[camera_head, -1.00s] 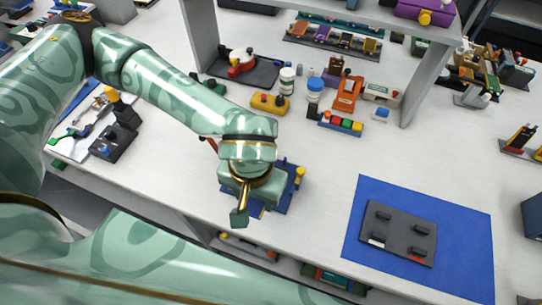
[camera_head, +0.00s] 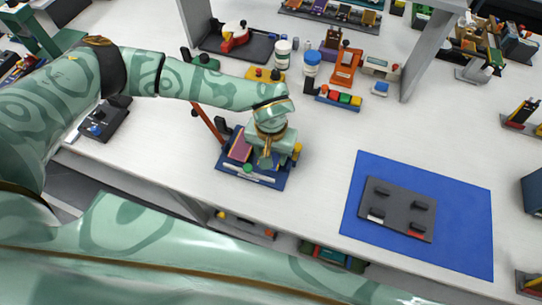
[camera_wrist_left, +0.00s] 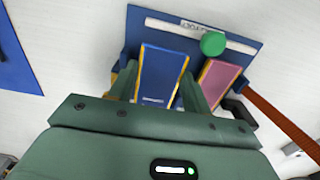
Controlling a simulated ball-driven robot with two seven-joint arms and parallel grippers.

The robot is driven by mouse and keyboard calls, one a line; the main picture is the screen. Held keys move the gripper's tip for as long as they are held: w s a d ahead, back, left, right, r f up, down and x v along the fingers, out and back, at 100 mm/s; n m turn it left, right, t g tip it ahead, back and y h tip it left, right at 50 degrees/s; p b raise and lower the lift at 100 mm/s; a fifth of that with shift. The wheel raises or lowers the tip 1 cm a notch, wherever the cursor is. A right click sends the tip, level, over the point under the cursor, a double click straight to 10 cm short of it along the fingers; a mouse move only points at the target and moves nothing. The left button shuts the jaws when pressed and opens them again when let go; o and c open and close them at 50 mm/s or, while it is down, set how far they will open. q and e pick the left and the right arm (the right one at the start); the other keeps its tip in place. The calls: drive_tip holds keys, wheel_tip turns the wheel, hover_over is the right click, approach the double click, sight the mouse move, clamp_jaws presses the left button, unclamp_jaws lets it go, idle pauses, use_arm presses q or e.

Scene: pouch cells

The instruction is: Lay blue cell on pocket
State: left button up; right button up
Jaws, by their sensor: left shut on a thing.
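My left gripper (camera_head: 266,160) is over the blue rack (camera_head: 255,179) near the table's front edge. In the left wrist view its two green fingers (camera_wrist_left: 161,98) stand on either side of the blue cell (camera_wrist_left: 162,72) and are shut on it. The cell is at the rack, beside a pink cell (camera_wrist_left: 219,82); I cannot tell whether it is lifted clear. In the head view the gripper hides the blue cell. The dark grey plate (camera_head: 401,209) with small black blocks lies on the blue mat (camera_head: 464,235) to the right. My right gripper is not in view.
A green knob (camera_wrist_left: 213,43) sits on the rack. A brown-red bar (camera_wrist_left: 282,112) slants out beside it. Bottles, an orange device (camera_head: 345,67) and a row of coloured blocks (camera_head: 338,99) stand behind. The white table between rack and mat is clear.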

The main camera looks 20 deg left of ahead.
use_arm(q)
wheel_tip(320, 180, down, 2)
drive_tip(key=shift+f, duration=0.1)
drive_tip(key=o, duration=0.6)
drive_tip(key=shift+o, duration=0.2)
wheel_tip(320, 180, up, 12)
drive_tip(key=p, duration=0.2)
